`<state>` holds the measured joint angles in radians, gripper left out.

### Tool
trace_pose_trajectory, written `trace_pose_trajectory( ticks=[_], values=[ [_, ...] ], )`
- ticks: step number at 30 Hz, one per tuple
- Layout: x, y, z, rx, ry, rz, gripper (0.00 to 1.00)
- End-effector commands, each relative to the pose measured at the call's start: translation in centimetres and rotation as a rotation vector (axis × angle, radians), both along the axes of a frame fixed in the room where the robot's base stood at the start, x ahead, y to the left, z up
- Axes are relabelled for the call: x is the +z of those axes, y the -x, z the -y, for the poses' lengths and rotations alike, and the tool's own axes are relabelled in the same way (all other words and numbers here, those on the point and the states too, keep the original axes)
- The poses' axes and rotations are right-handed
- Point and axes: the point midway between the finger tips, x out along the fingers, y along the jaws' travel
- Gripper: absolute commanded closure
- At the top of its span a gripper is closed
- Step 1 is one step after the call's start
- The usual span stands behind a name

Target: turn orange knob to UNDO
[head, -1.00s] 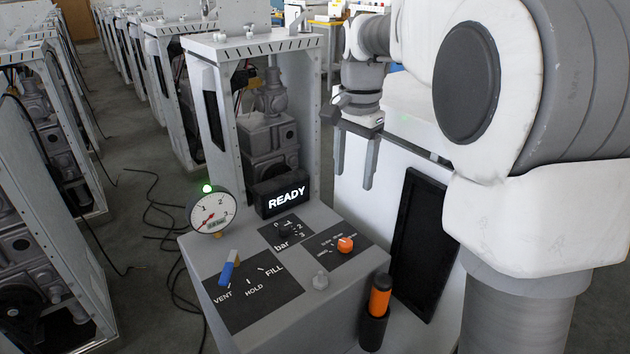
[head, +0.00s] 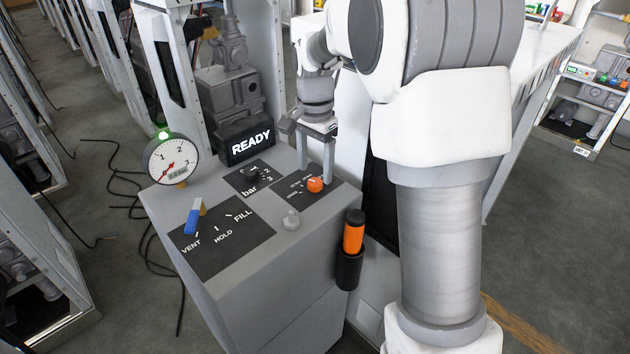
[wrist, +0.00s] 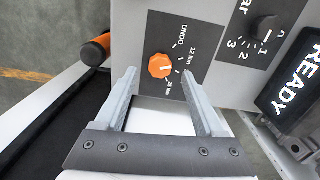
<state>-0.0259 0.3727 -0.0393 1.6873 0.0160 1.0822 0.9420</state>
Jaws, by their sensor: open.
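The orange knob (head: 315,184) sits on a small black panel (head: 293,196) at the right of the console top. In the wrist view the knob (wrist: 160,66) lies ahead of and between my two fingers. The panel there reads UNDO, 12 Nm and 25 Nm. The knob's pale mark seems to face the 12 Nm side, away from UNDO, but it is small. My gripper (head: 315,172) is open and empty, with its fingers pointing down just behind the knob. It also shows in the wrist view (wrist: 159,73). I cannot tell whether a finger touches the knob.
A bar dial (head: 252,174), a lit READY display (head: 250,142) and a gauge (head: 171,161) stand left of the knob. A blue lever (head: 193,221) is on the VENT/HOLD/FILL panel. A metal stud (head: 291,222) and an orange-handled tool (head: 353,235) in a holder are in front.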

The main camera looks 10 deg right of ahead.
Motion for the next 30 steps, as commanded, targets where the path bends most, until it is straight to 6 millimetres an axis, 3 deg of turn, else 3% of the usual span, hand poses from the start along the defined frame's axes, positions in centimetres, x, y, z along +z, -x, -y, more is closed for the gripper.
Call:
trace_pose_trajectory(
  ticks=[1,6,17,27,29,30],
  values=[
    [-1.1,0.1,0.0,0.000,0.000,-0.003,0.29],
    [-2.7,0.0,0.0,0.000,0.001,-0.001,0.29],
    [-3.1,0.0,0.0,0.000,0.000,0.000,0.29],
    [-3.0,0.0,0.0,0.000,0.000,0.000,0.88],
    [-3.0,0.0,0.0,0.000,0.000,0.000,0.99],
    [-3.0,0.0,0.0,0.000,0.000,0.000,1.00]
  ],
)
